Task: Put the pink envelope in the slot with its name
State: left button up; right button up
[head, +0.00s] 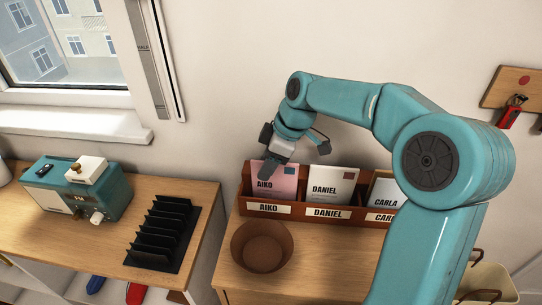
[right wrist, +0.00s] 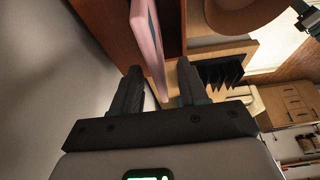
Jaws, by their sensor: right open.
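The pink envelope (head: 289,183), marked AIKO, stands upright in the left compartment of the brown letter rack (head: 348,213). That compartment's front label (head: 268,208) also reads AIKO. My right gripper (head: 272,166) is at the envelope's upper left part and hides some of it. In the right wrist view the envelope (right wrist: 152,45) reaches in edge-on between the two spread fingers of the open gripper (right wrist: 160,75). My left gripper is not in view.
White envelopes marked DANIEL (head: 330,187) and CARLA (head: 382,190) stand in the other compartments. A brown bowl (head: 262,247) sits in front of the rack. Left are a black slotted rack (head: 160,235) and a teal appliance (head: 100,197). The counter right of the bowl is clear.

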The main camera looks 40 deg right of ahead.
jog(key=p+v, duration=0.1)
jog(key=v, duration=1.5)
jog(key=shift+p, duration=0.35)
jog(key=shift+r, duration=0.1)
jog(key=shift+s, duration=0.15)
